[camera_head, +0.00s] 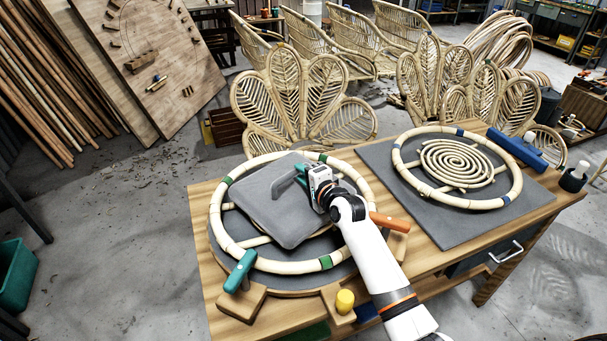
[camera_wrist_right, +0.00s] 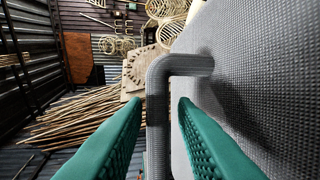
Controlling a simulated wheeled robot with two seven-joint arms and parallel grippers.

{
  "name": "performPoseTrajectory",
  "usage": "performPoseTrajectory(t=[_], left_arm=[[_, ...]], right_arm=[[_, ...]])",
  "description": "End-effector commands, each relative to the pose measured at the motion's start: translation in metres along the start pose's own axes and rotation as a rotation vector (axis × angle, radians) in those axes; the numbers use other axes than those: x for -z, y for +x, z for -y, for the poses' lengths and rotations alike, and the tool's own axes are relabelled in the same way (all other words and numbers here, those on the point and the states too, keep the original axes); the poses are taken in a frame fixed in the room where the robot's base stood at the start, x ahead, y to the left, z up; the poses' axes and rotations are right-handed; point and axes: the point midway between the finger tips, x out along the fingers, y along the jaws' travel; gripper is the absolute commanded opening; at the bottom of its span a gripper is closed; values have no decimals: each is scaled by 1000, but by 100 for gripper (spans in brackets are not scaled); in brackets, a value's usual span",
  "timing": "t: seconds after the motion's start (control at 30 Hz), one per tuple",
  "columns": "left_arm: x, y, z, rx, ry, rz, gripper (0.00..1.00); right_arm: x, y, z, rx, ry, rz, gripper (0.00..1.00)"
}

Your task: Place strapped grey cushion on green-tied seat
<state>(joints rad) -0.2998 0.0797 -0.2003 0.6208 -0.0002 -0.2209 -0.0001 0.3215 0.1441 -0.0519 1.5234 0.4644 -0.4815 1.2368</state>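The grey cushion (camera_head: 285,222) is over the round rattan seat with green ties (camera_head: 240,258), inside its front rim and covering part of its back rim. I cannot tell whether it rests on the seat or hangs just above it. My right gripper (camera_head: 288,184) is at the cushion's grey strap. In the right wrist view, the strap (camera_wrist_right: 158,120) stands between the two teal fingers (camera_wrist_right: 161,100), with a narrow gap visible on each side. The cushion's woven face (camera_wrist_right: 270,75) fills the right side there. My left gripper is not in view.
A second rattan ring with blue ties (camera_head: 404,168) and a spiral lies on a grey mat (camera_head: 440,233) at right. A teal-handled clamp (camera_head: 240,270), an orange handle (camera_head: 389,222) and a yellow knob (camera_head: 345,300) surround the seat. Rattan chair backs (camera_head: 300,95) stand behind the table.

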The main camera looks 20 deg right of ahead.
Motion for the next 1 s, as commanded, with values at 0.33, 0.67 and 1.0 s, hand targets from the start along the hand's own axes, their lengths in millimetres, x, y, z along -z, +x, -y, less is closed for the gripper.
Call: performPoseTrajectory(t=[0.33,0.67,1.0], left_arm=[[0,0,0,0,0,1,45],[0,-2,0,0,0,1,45],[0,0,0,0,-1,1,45]], right_arm=[[0,0,-1,0,0,0,37],[0,-43,-2,0,0,0,37],[0,-108,-2,1,-1,0,37]])
